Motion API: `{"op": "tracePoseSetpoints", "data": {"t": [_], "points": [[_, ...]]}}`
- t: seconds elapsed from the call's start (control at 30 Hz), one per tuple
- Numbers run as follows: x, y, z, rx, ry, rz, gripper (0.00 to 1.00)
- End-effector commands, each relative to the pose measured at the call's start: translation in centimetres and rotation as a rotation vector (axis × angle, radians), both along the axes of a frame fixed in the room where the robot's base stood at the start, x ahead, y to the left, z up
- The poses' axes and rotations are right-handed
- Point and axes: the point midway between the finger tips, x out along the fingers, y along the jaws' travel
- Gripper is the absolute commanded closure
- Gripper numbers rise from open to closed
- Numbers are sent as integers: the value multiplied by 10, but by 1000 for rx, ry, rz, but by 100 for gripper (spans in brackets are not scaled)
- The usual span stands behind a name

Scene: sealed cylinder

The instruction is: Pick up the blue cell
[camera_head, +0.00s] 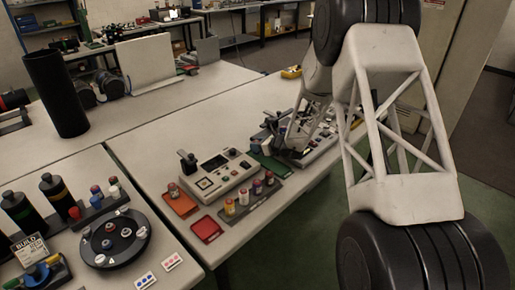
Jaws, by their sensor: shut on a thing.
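My gripper (291,148) is low over the far control box (318,144), at the end of my pale lattice arm. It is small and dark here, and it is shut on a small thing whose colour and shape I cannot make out. Several small cells stand in a dark rack (257,204) in front of the near control box. One of them, a dark purplish cell (257,187), is in this row. On the left table, another cell with a bluish-purple top (96,191) stands in a dark holder. I cannot tell which cell is the blue one.
The near control box (214,174) has an orange tray (180,200) and a red tray (207,230) beside it. A green mat (272,166) lies near my gripper. A round black carousel (115,239) and a tall black cylinder (56,94) stand to the left.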

Motion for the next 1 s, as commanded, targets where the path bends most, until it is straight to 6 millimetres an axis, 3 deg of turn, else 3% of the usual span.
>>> {"op": "tracePoseSetpoints", "data": {"t": [0.6,1.0], "points": [[0,0,79,0,-2,-1,90],[0,0,86,-1,-1,0,90]]}}
